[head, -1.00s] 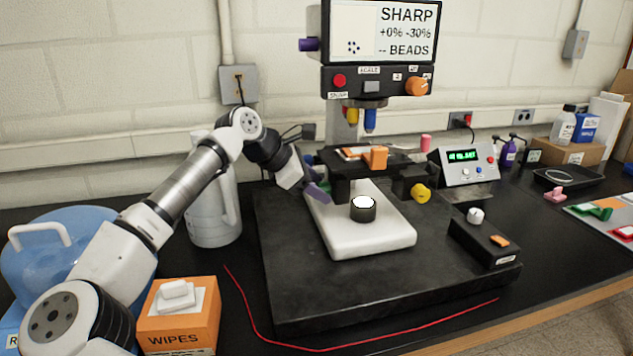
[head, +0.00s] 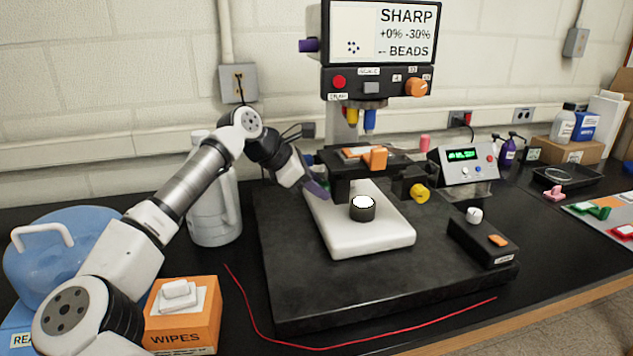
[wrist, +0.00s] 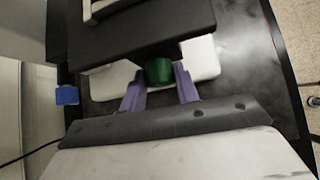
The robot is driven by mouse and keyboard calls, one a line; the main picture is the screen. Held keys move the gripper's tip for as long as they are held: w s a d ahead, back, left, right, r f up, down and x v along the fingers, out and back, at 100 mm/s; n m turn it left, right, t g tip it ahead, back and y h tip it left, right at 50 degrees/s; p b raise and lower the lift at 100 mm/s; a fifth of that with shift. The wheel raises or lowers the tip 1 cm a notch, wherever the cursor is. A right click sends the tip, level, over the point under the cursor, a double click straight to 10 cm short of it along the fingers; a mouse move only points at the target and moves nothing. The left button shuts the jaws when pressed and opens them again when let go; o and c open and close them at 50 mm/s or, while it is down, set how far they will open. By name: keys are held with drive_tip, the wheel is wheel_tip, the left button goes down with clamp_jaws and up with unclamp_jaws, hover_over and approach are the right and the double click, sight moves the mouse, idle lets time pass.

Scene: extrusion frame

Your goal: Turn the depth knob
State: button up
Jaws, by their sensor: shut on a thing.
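A green knob (wrist: 159,71) sits under the dark stage in the wrist view, between the purple fingers of my gripper (wrist: 160,76). The fingers are shut on its sides. In the head view my gripper (head: 316,190) is at the left side of the microscope stage (head: 345,190), and the green knob is hidden there. No label on it is readable, so I cannot tell if it is marked depth. Other knobs are a blue one (wrist: 67,95) in the wrist view, and a yellow one (head: 419,193) and a purple one (head: 309,45) in the head view.
A screen (head: 381,32) reads SHARP, +0% -30%, -- BEADS. A white jug (head: 214,205) stands close behind my forearm. An orange wipes box (head: 183,325) and a blue container (head: 55,260) are at the front left. A red cable (head: 300,345) crosses the bench front.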

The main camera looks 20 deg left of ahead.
drive_tip(key=shift+w+a+n+g+h+p, duration=0.1)
drive_tip(key=shift+w+n+g+h+p, duration=0.1)
drive_tip(key=shift+n+g+h+p, duration=1.05)
drive_tip(key=shift+w+a+n+g+h+p, duration=0.15)
drive_tip(key=shift+g+h+p, duration=0.4)
drive_tip(key=shift+p, duration=1.35)
drive_tip(key=shift+g, duration=0.3)
drive_tip(key=o, duration=1)
drive_tip(key=shift+c, duration=0.2)
drive_tip(key=shift+r, duration=0.1)
